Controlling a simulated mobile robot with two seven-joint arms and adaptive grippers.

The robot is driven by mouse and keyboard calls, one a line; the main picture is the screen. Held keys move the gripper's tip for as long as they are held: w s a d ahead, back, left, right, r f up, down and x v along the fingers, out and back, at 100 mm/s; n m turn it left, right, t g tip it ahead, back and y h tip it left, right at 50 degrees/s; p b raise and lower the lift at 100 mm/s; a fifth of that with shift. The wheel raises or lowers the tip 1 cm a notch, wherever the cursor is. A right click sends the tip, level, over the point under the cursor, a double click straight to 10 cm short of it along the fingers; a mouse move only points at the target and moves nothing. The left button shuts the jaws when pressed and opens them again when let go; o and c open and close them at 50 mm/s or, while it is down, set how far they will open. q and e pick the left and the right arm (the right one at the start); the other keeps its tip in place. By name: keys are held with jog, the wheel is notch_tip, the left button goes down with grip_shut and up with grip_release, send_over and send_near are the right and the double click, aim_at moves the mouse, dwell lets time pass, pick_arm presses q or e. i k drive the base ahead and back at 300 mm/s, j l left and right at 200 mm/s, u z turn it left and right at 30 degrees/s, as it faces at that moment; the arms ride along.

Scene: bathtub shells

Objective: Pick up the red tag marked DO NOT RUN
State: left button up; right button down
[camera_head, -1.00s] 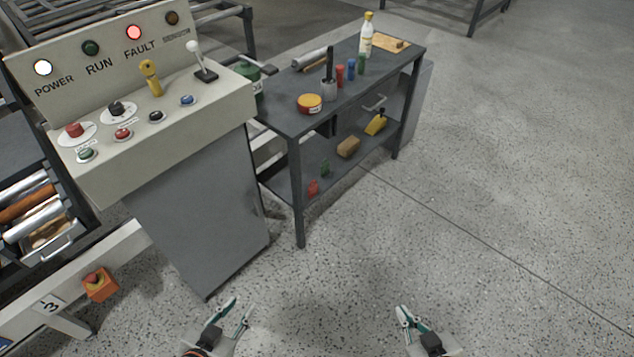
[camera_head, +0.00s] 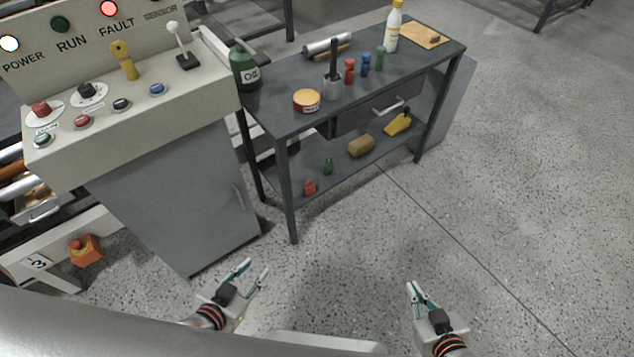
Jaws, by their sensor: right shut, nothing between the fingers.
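I cannot make out a red tag marked DO NOT RUN in this view. The control console (camera_head: 205,107) stands at the left, with a yellow key-like handle (camera_head: 124,60), a lever (camera_head: 180,45) and several buttons on its sloped panel. My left gripper (camera_head: 256,266) is open and empty, over the floor in front of the console. My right gripper (camera_head: 418,286) is shut and empty, over open floor further right. Both are apart from the console and bench.
A dark workbench (camera_head: 270,110) beside the console bears a round tin (camera_head: 306,100), a green oil can (camera_head: 244,68), a white bottle (camera_head: 393,28) and small coloured items. Its lower shelf (camera_head: 335,165) holds a brown block (camera_head: 361,146). Floor at the right is clear.

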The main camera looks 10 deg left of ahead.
aim_at(310, 189)
jog(key=i+l, duration=0.15)
jog(key=l, duration=0.15)
jog(key=i+l+u, duration=0.15)
jog(key=i+l, duration=0.15)
jog(key=l, duration=0.35)
jog(key=i+l+u, duration=0.1)
jog(key=l, duration=0.2)
jog(key=i+l+u, duration=0.1)
jog(key=l, duration=0.25)
jog(key=i+l, duration=0.25)
jog(key=l+u, duration=0.05)
jog(key=l, duration=0.05)
